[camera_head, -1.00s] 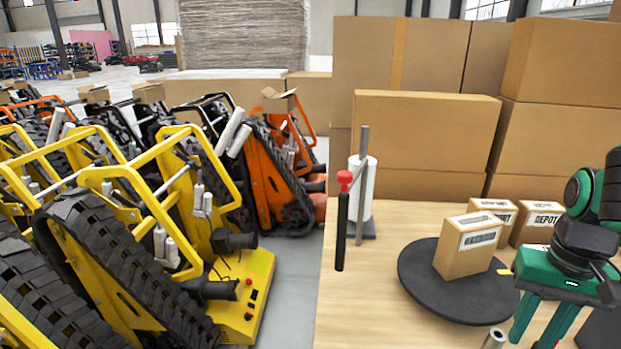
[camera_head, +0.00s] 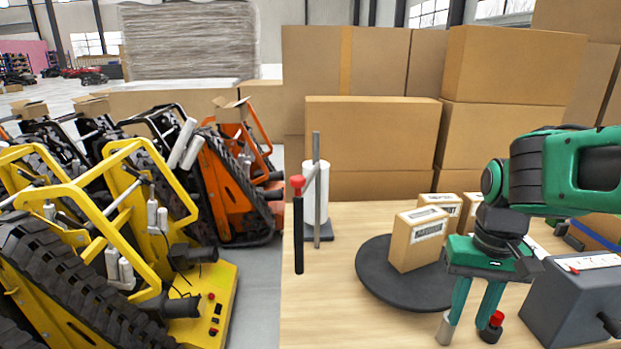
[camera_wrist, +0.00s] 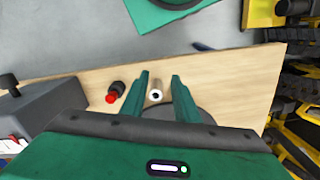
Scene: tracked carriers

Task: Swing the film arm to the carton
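The film arm is a thin bar on a grey post (camera_head: 316,190) with a white film roll (camera_head: 308,195). A red knob (camera_head: 297,183) sits at its near end above a hanging black handle (camera_head: 299,235). The carton (camera_head: 415,240), brown with a label, stands upright on a dark round turntable (camera_head: 375,280). My gripper (camera_head: 468,320) is right of and nearer than the carton, apart from the film arm. Its green fingers point down, apart and empty. In the wrist view, my gripper (camera_wrist: 158,78) is also open. The film arm is not discernible there.
A grey box (camera_head: 570,305) with a lever is at right. Labelled cartons (camera_head: 470,208) stand behind the turntable. Yellow tracked carriers (camera_head: 205,290) stand left of the table.

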